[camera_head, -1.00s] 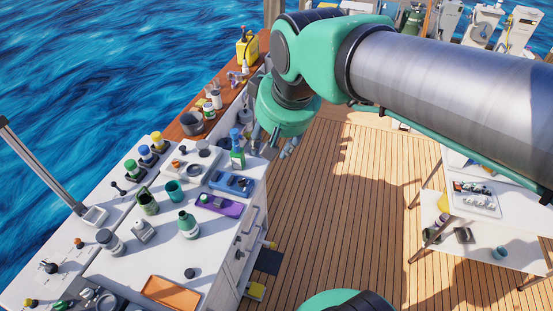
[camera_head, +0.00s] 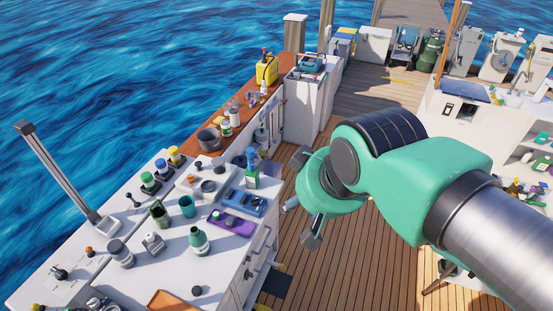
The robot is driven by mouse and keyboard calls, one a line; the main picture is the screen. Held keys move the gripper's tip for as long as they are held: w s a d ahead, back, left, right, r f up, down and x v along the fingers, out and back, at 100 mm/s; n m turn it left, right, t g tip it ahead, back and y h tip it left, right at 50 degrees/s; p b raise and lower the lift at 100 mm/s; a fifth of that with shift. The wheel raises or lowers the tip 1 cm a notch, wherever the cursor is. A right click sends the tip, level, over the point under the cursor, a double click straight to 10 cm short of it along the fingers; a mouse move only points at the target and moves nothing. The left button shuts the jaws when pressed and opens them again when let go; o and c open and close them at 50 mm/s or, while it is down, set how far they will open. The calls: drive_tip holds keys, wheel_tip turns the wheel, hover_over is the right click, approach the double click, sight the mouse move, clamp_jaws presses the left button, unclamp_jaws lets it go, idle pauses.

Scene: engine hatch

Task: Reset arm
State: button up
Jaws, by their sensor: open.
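My gripper (camera_head: 301,224) shows near the middle of the head view, at the end of my green and silver arm. Its fingers are spread apart with nothing between them. It hangs over the wooden deck (camera_head: 350,265), just right of the white counter (camera_head: 215,265), and looks apart from it. My arm comes in from the lower right and hides part of the deck behind it.
White shelves (camera_head: 525,150) stand at right. Open deck lies between; water is at left.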

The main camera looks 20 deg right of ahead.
wheel_tip(320, 180, down, 19)
drive_tip(key=b, duration=1.8)
drive_tip(key=shift+r+b, duration=0.15)
drive_tip(key=shift+b, duration=0.15)
